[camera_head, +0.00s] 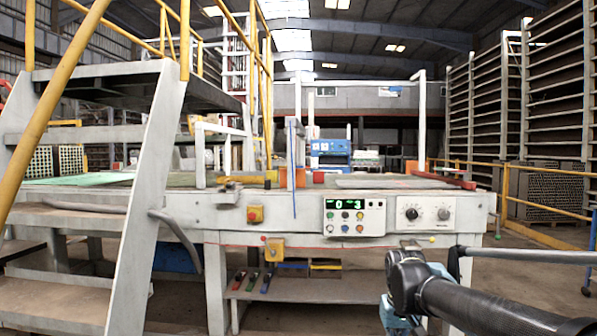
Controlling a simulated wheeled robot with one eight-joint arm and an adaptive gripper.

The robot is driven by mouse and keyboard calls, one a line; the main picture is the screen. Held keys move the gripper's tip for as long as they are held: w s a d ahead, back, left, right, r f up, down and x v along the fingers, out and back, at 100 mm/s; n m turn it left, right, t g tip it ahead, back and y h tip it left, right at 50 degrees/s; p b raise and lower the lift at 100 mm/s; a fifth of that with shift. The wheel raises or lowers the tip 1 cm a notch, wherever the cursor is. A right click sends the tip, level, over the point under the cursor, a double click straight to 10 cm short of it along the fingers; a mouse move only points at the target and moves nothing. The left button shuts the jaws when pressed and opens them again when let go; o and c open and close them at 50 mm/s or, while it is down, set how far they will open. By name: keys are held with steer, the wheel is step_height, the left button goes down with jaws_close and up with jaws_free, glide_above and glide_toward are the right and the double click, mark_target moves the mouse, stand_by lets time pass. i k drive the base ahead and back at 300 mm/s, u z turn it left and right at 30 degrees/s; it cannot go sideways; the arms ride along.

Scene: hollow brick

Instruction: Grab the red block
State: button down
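A small red block (318,177) sits on top of the long grey workbench (270,203), just right of an orange block (292,178) and a thin white upright post. I cannot make out my gripper's fingers. The red block is well left of and beyond the visible part of my arm.
A control box (354,216) with green digits and a dial panel (426,213) are on the bench front. An orange block (411,167) and a red bar (446,179) lie at its right. A metal staircase (145,185) with yellow rails blocks the left. Floor shows at right.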

mark_target(318, 175)
steer(key=u, duration=0.3)
steer(key=i, duration=1)
steer(key=z, duration=0.3)
